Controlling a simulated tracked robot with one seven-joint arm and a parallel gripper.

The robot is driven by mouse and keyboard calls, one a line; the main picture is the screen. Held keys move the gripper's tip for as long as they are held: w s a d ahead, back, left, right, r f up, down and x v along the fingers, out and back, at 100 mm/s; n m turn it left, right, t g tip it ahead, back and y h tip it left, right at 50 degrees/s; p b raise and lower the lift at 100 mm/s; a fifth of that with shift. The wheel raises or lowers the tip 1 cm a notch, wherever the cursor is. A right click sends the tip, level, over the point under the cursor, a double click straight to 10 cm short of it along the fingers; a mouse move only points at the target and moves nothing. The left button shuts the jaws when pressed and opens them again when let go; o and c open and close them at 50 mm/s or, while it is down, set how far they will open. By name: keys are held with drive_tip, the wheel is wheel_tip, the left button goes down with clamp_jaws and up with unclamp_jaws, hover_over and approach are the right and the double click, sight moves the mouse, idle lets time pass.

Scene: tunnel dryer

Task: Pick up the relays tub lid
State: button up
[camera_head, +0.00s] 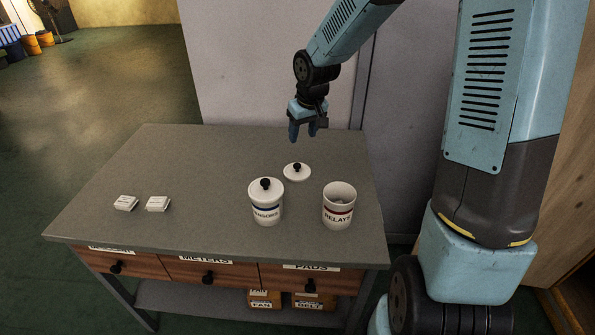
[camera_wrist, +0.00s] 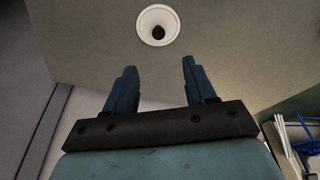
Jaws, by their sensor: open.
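The relays tub (camera_head: 339,207) is a white tub with a red-banded label, standing open at the right of the table. A round white lid (camera_head: 290,173) with a black knob (camera_head: 297,166) lies on the table behind the tubs. The lid also shows in the wrist view (camera_wrist: 145,33), beyond the fingertips. My gripper (camera_head: 305,138) is open and empty, above the table's back part and a little behind the lid. Its two blue fingers show in the wrist view (camera_wrist: 158,68), with nothing between them.
A second white tub (camera_head: 267,215) with a blue-banded label and its lid on stands left of the relays tub. Two small white boxes (camera_head: 125,203) (camera_head: 157,204) sit at the table's left. The table's (camera_head: 190,165) back left is clear. A wall (camera_head: 260,70) rises behind it.

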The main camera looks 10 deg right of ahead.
hover_over(297, 164)
drive_tip(key=s, duration=0.2)
drive_tip(key=f, duration=0.7)
drive_tip(key=shift+d+f, duration=0.2)
drive_tip(key=shift+f, duration=0.05)
drive_tip(key=shift+d+x, duration=0.2)
drive_tip(key=shift+x, duration=2.95)
drive_tip(key=shift+c, duration=0.2)
clamp_jaws()
